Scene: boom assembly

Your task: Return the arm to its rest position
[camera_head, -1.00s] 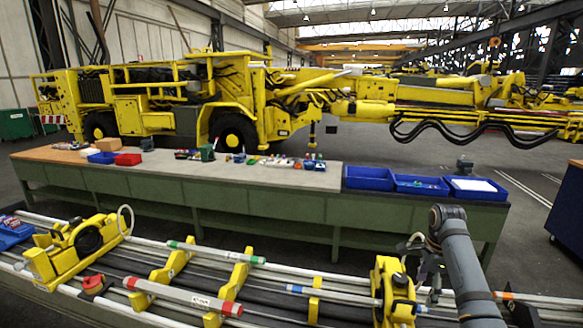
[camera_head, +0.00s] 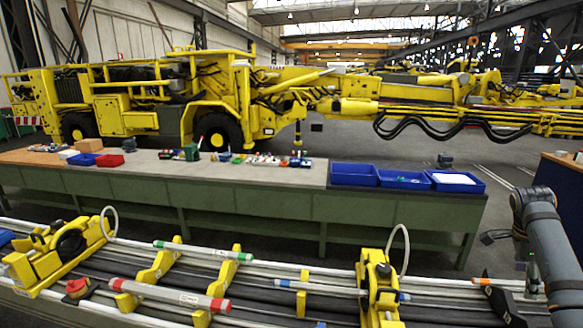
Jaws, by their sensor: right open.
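My right arm (camera_head: 556,250) comes in at the right edge, its grey links bent over the right end of the boom. My right gripper (camera_head: 497,238) is open, left of the arm's links and partly hidden by them. It stands apart from the right yellow bracket (camera_head: 375,285), to the right of it. A white hose loop (camera_head: 405,250) rises free from that bracket. I see nothing held in the right gripper. My left gripper is not in view.
Boom rails with a red-ended tube (camera_head: 165,294), a green-ended tube (camera_head: 200,250) and a left yellow bracket (camera_head: 60,252) lie in front. Behind is a green bench (camera_head: 270,205) with blue bins (camera_head: 402,180). A yellow machine (camera_head: 210,100) stands further back. Open floor lies right of the bench.

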